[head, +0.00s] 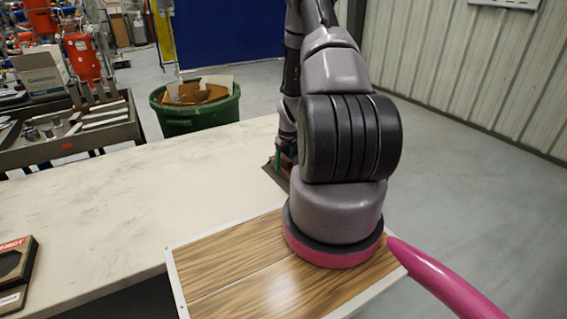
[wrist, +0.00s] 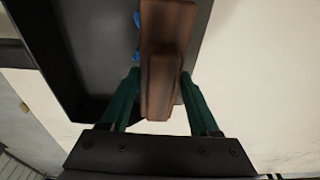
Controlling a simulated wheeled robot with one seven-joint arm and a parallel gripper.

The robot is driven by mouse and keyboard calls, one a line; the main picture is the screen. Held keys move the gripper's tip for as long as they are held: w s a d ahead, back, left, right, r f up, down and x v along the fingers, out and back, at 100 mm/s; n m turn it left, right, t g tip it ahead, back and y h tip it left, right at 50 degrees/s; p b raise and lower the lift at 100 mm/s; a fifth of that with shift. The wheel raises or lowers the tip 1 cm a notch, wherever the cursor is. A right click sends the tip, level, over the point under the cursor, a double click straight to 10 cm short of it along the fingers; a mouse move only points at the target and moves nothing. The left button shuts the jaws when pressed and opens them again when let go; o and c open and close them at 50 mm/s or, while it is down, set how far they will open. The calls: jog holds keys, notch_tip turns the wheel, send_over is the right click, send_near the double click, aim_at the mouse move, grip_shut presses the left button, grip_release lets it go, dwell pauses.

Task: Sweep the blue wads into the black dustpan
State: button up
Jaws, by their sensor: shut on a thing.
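My gripper (wrist: 160,75) is shut on a brown wooden brush (wrist: 162,45), its green fingers on either side of the handle. The black dustpan (wrist: 85,50) shows in the wrist view, beside and behind the brush. Blue wads (wrist: 137,20) show as small bits at the brush's left edge, over the dark surface of the pan; the brush hides part of them. I cannot tell exactly how they lie. In the head view my arm covers most of this; a sliver of the dustpan (head: 271,176) and the green fingers (head: 283,158) show at the bench's right edge.
The pale bench top (head: 130,205) is mostly clear. A dark box marked with red (head: 15,275) lies at its left edge. A green bin (head: 197,110) with cardboard and a grey parts cart (head: 75,135) stand beyond the bench.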

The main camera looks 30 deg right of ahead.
jog(key=shift+r, duration=4.55)
